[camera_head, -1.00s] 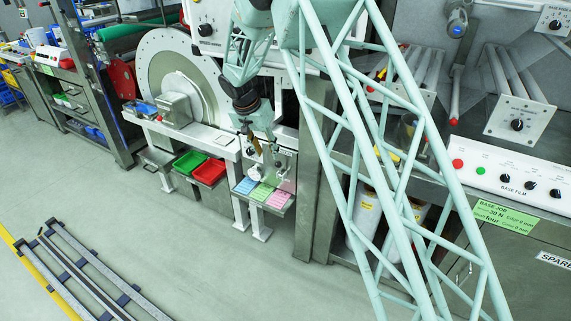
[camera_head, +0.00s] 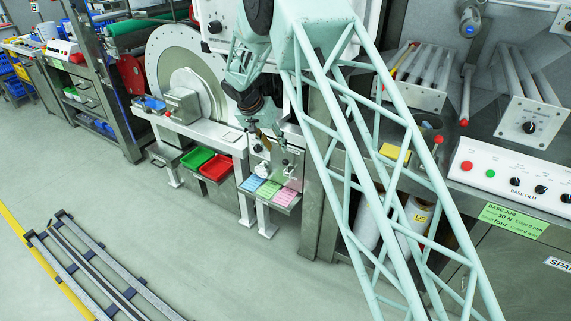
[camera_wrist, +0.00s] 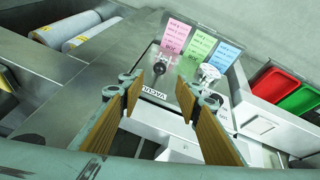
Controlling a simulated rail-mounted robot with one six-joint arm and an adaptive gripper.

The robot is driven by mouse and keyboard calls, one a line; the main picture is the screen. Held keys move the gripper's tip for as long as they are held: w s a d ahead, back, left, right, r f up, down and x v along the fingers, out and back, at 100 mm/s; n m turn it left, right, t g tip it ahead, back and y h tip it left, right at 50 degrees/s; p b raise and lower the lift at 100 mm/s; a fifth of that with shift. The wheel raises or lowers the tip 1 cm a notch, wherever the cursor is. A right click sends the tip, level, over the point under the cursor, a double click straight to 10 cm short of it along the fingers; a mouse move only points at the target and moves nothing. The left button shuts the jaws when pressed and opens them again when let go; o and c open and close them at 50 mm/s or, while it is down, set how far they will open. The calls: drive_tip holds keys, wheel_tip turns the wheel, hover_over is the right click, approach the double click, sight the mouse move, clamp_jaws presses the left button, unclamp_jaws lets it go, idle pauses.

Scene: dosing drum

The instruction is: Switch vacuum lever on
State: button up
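The vacuum lever (camera_wrist: 162,62) is a small metal handle with a dark pivot on a pale panel (camera_wrist: 183,52), beside an upside-down label. In the wrist view it shows in the gap between the fingers, beyond their tips. I cannot tell its on or off position. My gripper (camera_wrist: 160,84) is open and empty, with tan-padded fingers on either side of the gap. In the head view my gripper (camera_head: 266,134) hangs in front of the same panel (camera_head: 290,160) and partly covers it. No contact with the lever is visible.
A white knob (camera_wrist: 208,72) stands beside the lever, near the right finger. Pink (camera_wrist: 176,36), green (camera_wrist: 200,44) and blue (camera_wrist: 223,55) cards lie beyond the panel. Red (camera_head: 216,167) and green (camera_head: 194,160) trays are to the left.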

sight(284, 161)
drive_tip(key=shift+b+x, duration=1.2)
drive_tip(key=shift+x, duration=5.65)
drive_tip(key=shift+c, duration=0.4)
clamp_jaws()
